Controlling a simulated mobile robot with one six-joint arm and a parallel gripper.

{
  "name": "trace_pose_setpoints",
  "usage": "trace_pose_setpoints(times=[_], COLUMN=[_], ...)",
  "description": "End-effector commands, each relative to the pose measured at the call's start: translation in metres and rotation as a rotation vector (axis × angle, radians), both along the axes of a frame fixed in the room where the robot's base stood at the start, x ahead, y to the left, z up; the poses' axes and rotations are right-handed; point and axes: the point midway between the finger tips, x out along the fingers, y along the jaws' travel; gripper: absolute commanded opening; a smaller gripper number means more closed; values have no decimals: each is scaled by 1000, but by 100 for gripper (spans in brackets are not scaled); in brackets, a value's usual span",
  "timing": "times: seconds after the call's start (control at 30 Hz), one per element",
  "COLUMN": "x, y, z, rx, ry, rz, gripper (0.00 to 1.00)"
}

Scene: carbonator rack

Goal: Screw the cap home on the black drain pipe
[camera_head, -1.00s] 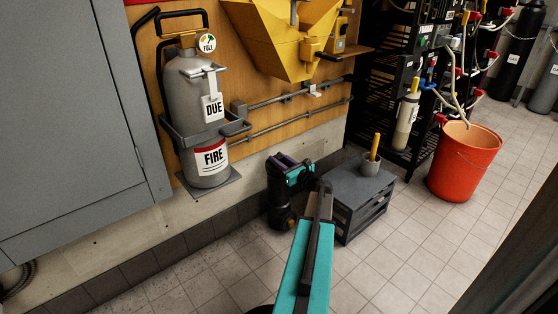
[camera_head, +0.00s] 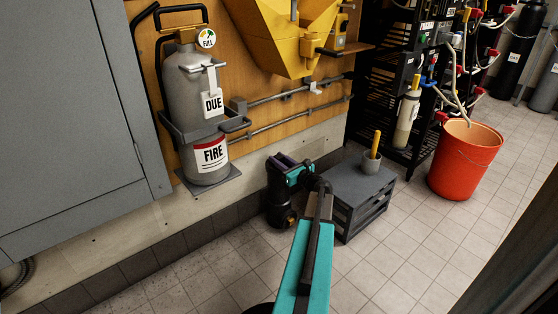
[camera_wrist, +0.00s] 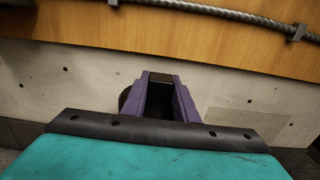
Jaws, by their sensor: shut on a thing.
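My gripper (camera_head: 276,160) reaches low towards the wall, left of the grey crate. Its purple fingers (camera_wrist: 160,97) are shut on a dark thing between them, mostly hidden, probably the cap. A dark rounded shape shows behind the left finger in the wrist view (camera_wrist: 125,97). In the head view a dark upright shape (camera_head: 276,203) stands right below my gripper, close to the wall. It looks like the black drain pipe, but I cannot clearly tell it from my wrist parts. The contact between cap and pipe is hidden.
A grey crate (camera_head: 352,206) with a grey cup (camera_head: 371,168) on it stands just right of my wrist. A red bucket (camera_head: 460,172) is further right. A grey cylinder (camera_head: 190,90) hangs on the wall, above left. The tiled floor in front is clear.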

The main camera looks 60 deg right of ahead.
Motion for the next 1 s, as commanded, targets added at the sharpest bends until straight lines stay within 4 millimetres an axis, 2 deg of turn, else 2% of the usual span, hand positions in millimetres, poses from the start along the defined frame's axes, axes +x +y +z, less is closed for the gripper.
trace_pose_setpoints(times=[1.0], x=[0], y=[0], z=[-14], rx=[0], ry=[0], rz=[0], gripper=[3])
